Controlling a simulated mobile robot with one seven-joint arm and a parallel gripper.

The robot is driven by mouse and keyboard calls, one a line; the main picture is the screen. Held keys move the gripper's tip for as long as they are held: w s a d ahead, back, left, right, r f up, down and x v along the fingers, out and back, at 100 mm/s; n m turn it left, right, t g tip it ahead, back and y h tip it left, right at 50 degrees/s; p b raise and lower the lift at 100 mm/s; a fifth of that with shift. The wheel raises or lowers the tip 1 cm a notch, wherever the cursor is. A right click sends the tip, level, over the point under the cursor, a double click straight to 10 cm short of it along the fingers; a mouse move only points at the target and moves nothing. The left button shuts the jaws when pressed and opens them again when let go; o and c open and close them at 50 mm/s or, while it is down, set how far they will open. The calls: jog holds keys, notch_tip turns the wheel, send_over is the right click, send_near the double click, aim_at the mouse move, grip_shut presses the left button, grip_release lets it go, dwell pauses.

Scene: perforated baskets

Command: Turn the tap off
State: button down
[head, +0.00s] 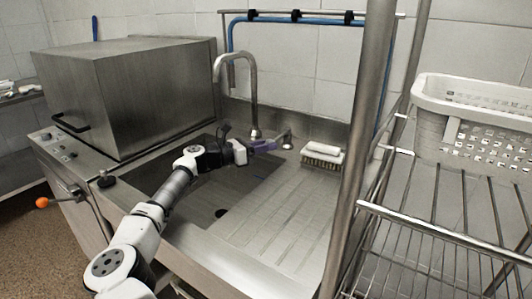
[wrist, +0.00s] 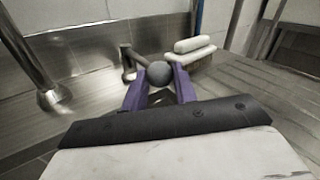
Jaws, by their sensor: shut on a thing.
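The tap's tall curved metal spout (head: 254,95) rises at the back of the sink in the head view; its lower part (wrist: 35,65) shows at the left of the wrist view. The tap handle (head: 287,139) stands to the right of the spout. In the wrist view its round grey knob (wrist: 158,73) sits between my purple fingertips, with a metal stem (wrist: 130,62) behind it. My gripper (head: 268,145) reaches over the sink from the left and is shut on the knob. Whether water runs cannot be made out.
A white-backed scrubbing brush (head: 323,152) lies right of the handle. The steel sink basin (head: 235,195) is under my arm. A metal post (head: 365,130) and wire rack (head: 440,225) with a white perforated basket (head: 470,100) stand right. A steel box (head: 130,95) stands left.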

jog(key=shift+w+a, duration=0.1)
jog(key=shift+a, duration=0.1)
dwell(0.4)
jog(key=c, duration=1.1)
grip_release()
jog(key=shift+g, duration=0.3)
jog(key=b+v, duration=0.2)
jog(key=v, duration=1.1)
jog(key=shift+s+a+f, duration=0.2)
jog(key=shift+a, duration=0.1)
jog(key=shift+a, duration=0.1)
